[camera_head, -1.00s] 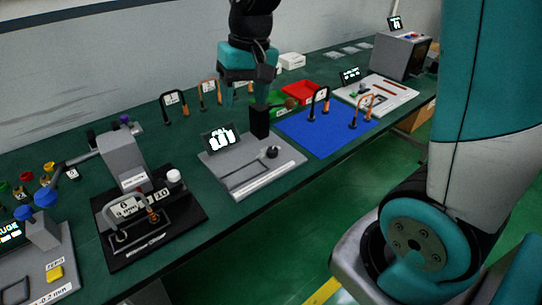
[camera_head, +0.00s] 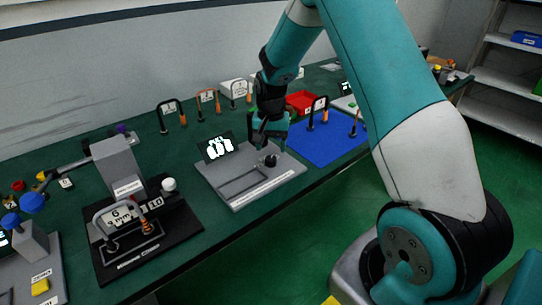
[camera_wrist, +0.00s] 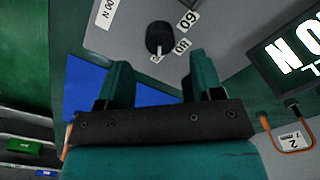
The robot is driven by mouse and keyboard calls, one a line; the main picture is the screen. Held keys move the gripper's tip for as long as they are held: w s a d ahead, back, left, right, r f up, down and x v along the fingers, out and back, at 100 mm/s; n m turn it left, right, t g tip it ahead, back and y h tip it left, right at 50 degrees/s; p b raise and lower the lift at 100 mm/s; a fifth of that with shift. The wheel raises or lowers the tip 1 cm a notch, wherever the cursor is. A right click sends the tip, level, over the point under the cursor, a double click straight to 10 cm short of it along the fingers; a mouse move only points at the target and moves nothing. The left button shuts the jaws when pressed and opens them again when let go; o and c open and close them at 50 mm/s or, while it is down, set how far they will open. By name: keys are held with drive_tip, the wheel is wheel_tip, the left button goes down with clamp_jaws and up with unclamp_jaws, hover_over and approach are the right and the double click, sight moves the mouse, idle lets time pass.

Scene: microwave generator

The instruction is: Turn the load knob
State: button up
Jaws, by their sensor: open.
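A small black knob (camera_head: 271,160) stands on the grey panel (camera_head: 222,187) with a lit display, in the middle of the bench. In the wrist view the knob (camera_wrist: 158,36) is at top centre, with white labels around it. My gripper (camera_head: 268,138) is just above the knob in the head view. In the wrist view my gripper (camera_wrist: 158,62) is open, its two teal fingers apart and empty. The knob lies ahead of the gap between the fingertips, and the fingers do not appear to touch it. I cannot tell which knob is the load knob by label.
A lit display (camera_head: 217,148) stands at the panel's back left. A blue mat (camera_head: 318,145) with handled gauges lies to the right, and a red tray (camera_head: 300,102) behind it. A black fixture (camera_head: 150,235) is at the left. The bench's front edge is close to the panel.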

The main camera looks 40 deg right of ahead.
sight(271, 158)
wheel_tip(271, 158, down, 5)
idle(0.3)
drive_tip(key=c, duration=0.9)
